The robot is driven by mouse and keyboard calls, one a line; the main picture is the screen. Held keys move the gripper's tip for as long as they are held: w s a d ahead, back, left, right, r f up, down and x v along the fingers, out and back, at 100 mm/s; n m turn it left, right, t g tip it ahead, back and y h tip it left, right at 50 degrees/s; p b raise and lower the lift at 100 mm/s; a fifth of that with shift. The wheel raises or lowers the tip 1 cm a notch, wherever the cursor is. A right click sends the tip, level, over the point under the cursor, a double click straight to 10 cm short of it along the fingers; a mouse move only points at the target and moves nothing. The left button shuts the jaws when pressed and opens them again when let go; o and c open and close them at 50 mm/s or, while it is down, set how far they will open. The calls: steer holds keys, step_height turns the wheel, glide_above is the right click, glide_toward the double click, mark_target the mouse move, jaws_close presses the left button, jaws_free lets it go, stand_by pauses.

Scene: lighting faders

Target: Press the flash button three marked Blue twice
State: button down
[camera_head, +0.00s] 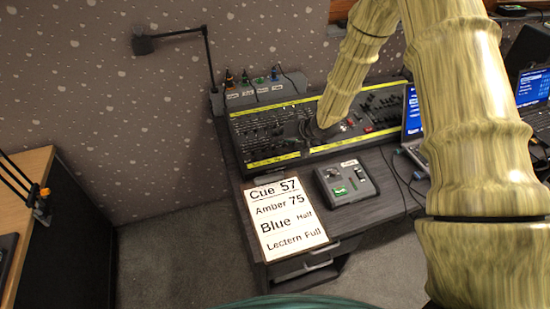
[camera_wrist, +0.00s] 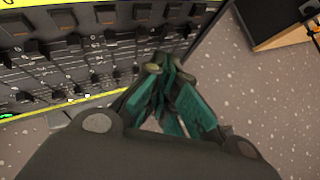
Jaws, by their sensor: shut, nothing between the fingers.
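The lighting desk (camera_head: 262,135) is a black board with rows of faders and yellow strips. My gripper (camera_head: 313,130) is over its middle, partly hidden by my arm in the head view. In the wrist view my gripper (camera_wrist: 163,72) has its teal-padded fingers shut, with nothing between them. The tips are at the panel's edge, close to the end of a fader row; I cannot tell if they touch. The desk's faders (camera_wrist: 70,62) show at left in the wrist view. The flash button three marked Blue cannot be made out; its label is too small to read.
A cue sheet (camera_head: 283,212) lies in front of the desk, beside a small grey box (camera_head: 345,184) with a green button. A laptop (camera_head: 412,120) stands to the right. A lamp (camera_head: 145,42) and small labelled items (camera_head: 262,88) are behind.

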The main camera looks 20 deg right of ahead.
mark_target(277, 152)
steer(key=shift+w+f, duration=0.2)
steer(key=shift+f, duration=0.7)
steer(key=shift+s+f+b, duration=0.1)
steer(key=shift+f+b, duration=0.45)
steer(key=shift+f, duration=0.4)
steer(key=shift+f, duration=0.1)
steer(key=shift+f, duration=0.3)
steer(key=shift+f, duration=0.3)
stand_by(0.7)
steer(key=shift+r, duration=0.15)
steer(key=shift+r+p, duration=0.6)
stand_by(0.3)
